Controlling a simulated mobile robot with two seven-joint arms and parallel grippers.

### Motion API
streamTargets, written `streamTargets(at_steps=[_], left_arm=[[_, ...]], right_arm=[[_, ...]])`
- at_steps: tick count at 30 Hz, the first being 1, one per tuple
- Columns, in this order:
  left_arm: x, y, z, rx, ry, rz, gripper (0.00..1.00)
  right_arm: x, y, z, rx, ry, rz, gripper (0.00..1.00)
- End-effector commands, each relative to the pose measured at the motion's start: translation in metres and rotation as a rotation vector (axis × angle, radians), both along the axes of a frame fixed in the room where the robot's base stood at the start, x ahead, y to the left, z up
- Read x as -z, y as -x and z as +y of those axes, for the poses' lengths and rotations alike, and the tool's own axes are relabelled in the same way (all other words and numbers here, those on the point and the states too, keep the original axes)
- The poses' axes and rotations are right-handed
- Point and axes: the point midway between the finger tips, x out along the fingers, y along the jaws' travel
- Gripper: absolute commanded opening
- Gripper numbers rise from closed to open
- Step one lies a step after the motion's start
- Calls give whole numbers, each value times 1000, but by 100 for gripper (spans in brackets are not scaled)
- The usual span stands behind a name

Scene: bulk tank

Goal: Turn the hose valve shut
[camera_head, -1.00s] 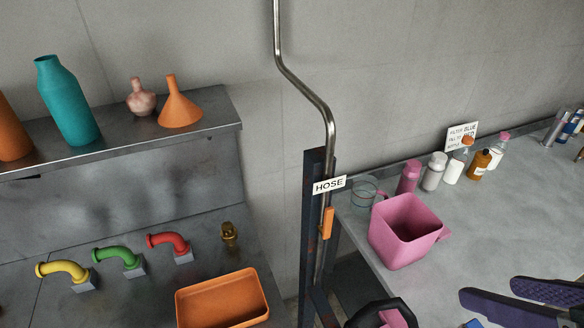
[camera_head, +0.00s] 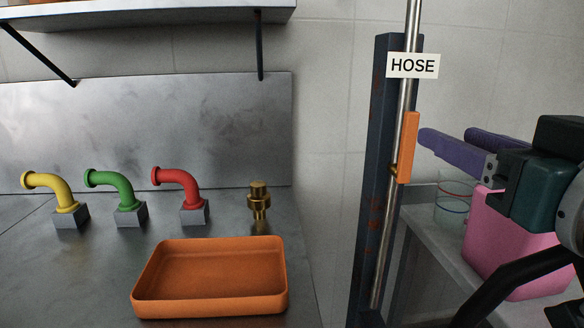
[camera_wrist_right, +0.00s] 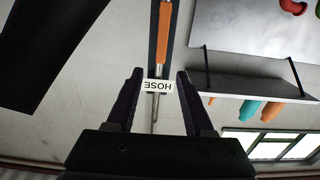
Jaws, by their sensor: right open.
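The hose valve's orange handle (camera_head: 408,147) stands upright along the metal pipe, just below the white HOSE sign (camera_head: 413,65). My right gripper (camera_head: 446,136) is to the right of the handle, its purple fingers pointing left at it. The fingers are open and empty; the nearer fingertip looks very close to the handle in the head view, but I cannot tell if it touches. In the right wrist view the orange handle (camera_wrist_right: 165,25) lies beyond the spread fingertips (camera_wrist_right: 159,73), and the HOSE sign (camera_wrist_right: 158,86) appears upside down between the fingers. My left gripper is not in view.
A dark post (camera_head: 384,180) stands behind the pipe. A pink container (camera_head: 505,245) and a glass jar (camera_head: 453,205) stand on the right counter beneath my right arm. On the left are an orange basin (camera_head: 210,280), yellow, green and red taps, and a brass fitting (camera_head: 258,200).

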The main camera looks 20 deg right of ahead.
Motion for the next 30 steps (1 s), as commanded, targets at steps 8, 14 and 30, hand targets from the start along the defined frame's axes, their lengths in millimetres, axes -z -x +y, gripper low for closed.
streamTargets(at_steps=[8,14,30], left_arm=[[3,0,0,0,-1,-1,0],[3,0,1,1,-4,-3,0],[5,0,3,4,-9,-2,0]], right_arm=[[0,-19,-6,6,4,-20,52],[0,-54,-14,5,2,-19,52],[2,-96,-25,6,2,-15,52]])
